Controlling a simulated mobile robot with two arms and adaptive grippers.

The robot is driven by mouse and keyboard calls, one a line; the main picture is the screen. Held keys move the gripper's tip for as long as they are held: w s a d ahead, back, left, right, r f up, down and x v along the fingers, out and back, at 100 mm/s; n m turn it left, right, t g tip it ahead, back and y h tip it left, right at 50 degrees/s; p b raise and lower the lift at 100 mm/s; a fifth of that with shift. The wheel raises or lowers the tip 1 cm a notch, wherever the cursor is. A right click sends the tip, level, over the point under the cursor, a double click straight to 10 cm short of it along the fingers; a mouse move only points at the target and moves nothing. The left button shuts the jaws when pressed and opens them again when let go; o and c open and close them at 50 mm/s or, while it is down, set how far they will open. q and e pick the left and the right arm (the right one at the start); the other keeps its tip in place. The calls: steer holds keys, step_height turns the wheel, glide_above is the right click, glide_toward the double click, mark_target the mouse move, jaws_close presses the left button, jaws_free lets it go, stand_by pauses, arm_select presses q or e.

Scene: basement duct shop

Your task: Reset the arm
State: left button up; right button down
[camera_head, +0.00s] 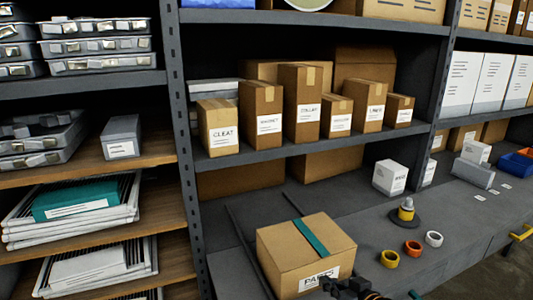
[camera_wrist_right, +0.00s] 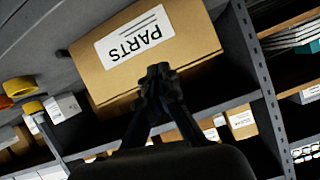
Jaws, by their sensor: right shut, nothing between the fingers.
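My right gripper (camera_head: 346,286) shows at the bottom edge of the head view, in front of the PARTS carton. In the right wrist view my right gripper (camera_wrist_right: 158,74) has its fingertips together with nothing between them. The brown carton labelled PARTS (camera_head: 300,240), with a teal strip on top, stands on the grey bench. The same PARTS carton (camera_wrist_right: 200,40) appears upside down behind the fingertips in the wrist view. I cannot tell whether the fingertips touch it. Most of my right arm is hidden below the head view. My left gripper is not in view.
A yellow ring (camera_head: 390,259), an orange ring (camera_head: 413,248) and a white ring (camera_head: 434,239) lie right of the carton. A white box (camera_head: 389,178) stands behind. Shelves (camera_head: 270,157) hold several cartons.

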steer(key=s+d+f+g+h, duration=0.1)
steer(key=s+f+g+h, duration=0.3)
steer(key=s, duration=0.6)
steer(key=s+d+f+g+y, duration=0.15)
steer(key=s+f, duration=0.35)
steer(key=s, duration=0.5)
steer(key=s+d+f+g+h, duration=0.1)
steer(key=s+f+g+h, duration=0.3)
steer(key=s, duration=0.7)
step_height(320, 180, down, 29)
steer(key=y+b, duration=0.2)
steer(key=s+d+f+g+b, duration=0.1)
steer(key=s+d+f, duration=0.1)
steer(key=s+f, duration=1.5)
steer(key=shift+s+d+f, duration=0.15)
steer(key=shift+s+d, duration=0.1)
steer(key=shift+d, duration=0.15)
